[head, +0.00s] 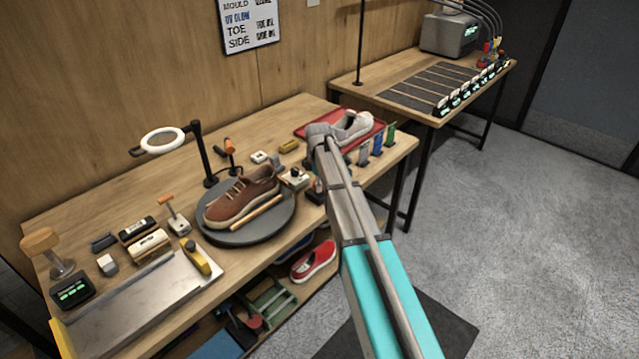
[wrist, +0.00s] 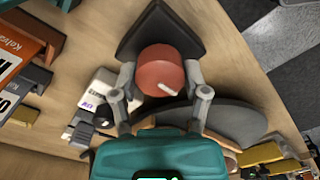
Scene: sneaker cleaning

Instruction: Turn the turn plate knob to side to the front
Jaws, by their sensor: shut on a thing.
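In the wrist view, the turn plate knob (wrist: 158,66) is a round reddish-brown cap with a white pointer line, on a dark base (wrist: 140,25). The pointer line lies at the knob's lower right edge in that view. My gripper (wrist: 160,82) has one finger on each side of the knob and is shut on it. In the head view, my arm hides the knob and the gripper. The turn plate (head: 245,233), a dark round disc, carries a brown sneaker (head: 240,196) and a wooden strip. Part of its rim shows in the wrist view (wrist: 240,122).
A red tray (head: 305,132) with a pale shoe (head: 352,127) lies beyond my arm. Upright coloured cards (head: 377,143) stand near the bench's right end. A ring lamp (head: 163,140) stands behind the plate. Small tools and a metal sheet (head: 140,305) fill the left side. Open floor lies right.

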